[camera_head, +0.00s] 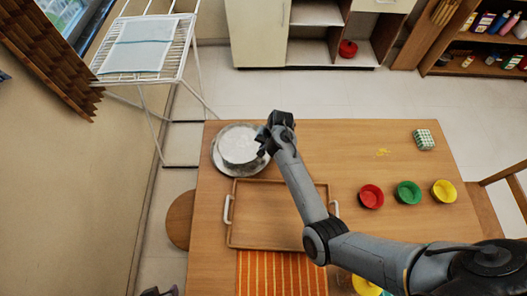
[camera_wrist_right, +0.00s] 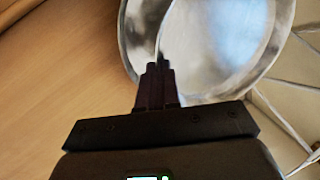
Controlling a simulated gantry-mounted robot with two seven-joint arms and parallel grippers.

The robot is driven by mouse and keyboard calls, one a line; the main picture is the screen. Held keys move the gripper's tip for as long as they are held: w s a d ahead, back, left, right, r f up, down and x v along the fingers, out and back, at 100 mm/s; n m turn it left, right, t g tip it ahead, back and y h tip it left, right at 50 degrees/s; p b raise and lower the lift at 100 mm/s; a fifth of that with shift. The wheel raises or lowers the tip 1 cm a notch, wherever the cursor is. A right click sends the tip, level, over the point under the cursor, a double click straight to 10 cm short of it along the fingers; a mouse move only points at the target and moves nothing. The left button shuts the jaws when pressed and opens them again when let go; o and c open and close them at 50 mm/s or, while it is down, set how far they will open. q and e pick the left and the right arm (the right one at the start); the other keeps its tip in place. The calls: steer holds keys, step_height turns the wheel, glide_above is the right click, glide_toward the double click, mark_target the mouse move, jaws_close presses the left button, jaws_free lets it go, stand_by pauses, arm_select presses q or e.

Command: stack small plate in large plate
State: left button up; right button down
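The small plate (camera_head: 239,145) is pale and round. In the head view it lies over the larger metal plate (camera_head: 222,166), whose rim shows around it, at the table's far left corner. In the right wrist view the small plate (camera_wrist_right: 225,35) overlaps the large plate (camera_wrist_right: 135,30); I cannot tell whether it rests on it. My right gripper (camera_head: 264,150) is at the small plate's right edge. In its wrist view the fingers (camera_wrist_right: 156,72) are close together on the small plate's rim. My left gripper (camera_head: 158,292) barely shows at the bottom edge; its opening is unclear.
A wooden tray (camera_head: 255,205) with white handles lies just in front of the plates. Red (camera_head: 371,196), green (camera_head: 408,192) and yellow (camera_head: 444,191) bowls stand at the right. An orange striped mat (camera_head: 275,275) is at the front. A checkered box (camera_head: 424,139) sits at the far right.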

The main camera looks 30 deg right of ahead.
mark_target(264, 157)
steer(key=shift+f+b, duration=0.5)
steer(key=shift+f, duration=1.5)
steer(key=shift+f, duration=0.35)
steer(key=c, duration=1.4)
jaws_free()
steer(key=shift+o, duration=0.2)
